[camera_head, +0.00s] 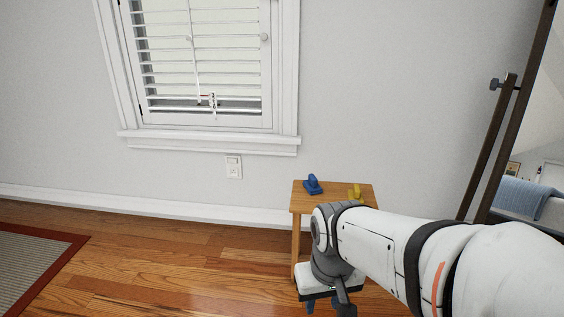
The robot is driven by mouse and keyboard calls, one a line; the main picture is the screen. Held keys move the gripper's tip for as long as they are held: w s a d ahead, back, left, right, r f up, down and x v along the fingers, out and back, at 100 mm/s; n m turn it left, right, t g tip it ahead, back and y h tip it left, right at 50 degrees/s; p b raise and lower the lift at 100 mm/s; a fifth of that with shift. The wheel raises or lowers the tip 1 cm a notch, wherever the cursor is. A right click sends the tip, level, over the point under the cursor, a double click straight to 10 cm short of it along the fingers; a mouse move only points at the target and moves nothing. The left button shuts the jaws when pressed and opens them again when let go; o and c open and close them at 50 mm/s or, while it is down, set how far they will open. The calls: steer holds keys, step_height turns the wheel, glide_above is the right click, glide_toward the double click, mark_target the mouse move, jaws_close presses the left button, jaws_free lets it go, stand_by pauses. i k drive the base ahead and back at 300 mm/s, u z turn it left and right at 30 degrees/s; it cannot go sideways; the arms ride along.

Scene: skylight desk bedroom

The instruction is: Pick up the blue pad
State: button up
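A small blue object (312,185), which I take for the blue pad, rests near the back left of a small wooden table (301,201). It looks like a flat base with a rounded raised part. My gripper (322,302) hangs low in front of the table, nearer the camera and well apart from the blue object. Its fingers are small and partly cut off by the bottom edge, so I cannot tell if they are open. My white arm hides the table's front right part.
A small yellow object (355,192) lies on the table, right of the blue one. A shuttered window (205,60) is in the wall behind. A dark wooden frame (490,150) stands at right. The wooden floor (150,270) is clear left of the table, up to a rug (35,265).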

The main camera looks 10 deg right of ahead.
mark_target(311, 185)
steer(key=z, duration=0.25)
steer(key=i, duration=1.6)
steer(key=u, duration=0.65)
steer(key=k, duration=0.85)
steer(key=u, duration=0.15)
steer(key=i, duration=0.9)
steer(key=z, duration=0.05)
